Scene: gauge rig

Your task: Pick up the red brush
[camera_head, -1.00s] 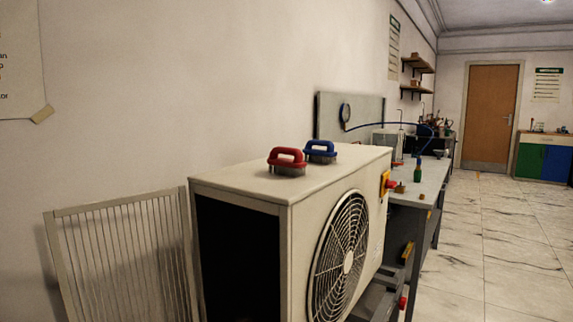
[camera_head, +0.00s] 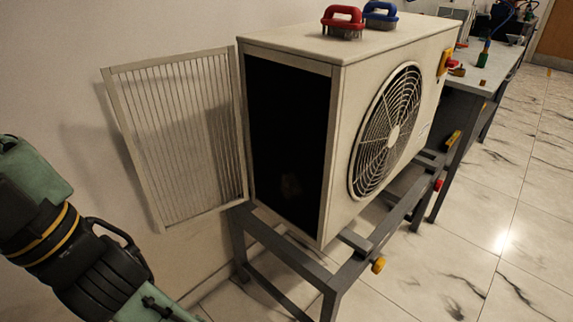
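The red brush (camera_head: 342,22) has a red loop handle over a grey bristle block. Part of my arm shows at the lower left, well apart from the red brush. My gripper's fingertips cannot be made out.
A grille panel (camera_head: 178,140) hangs open at the unit's left side, beside the wall. The tiled floor (camera_head: 470,230) at the right is clear.

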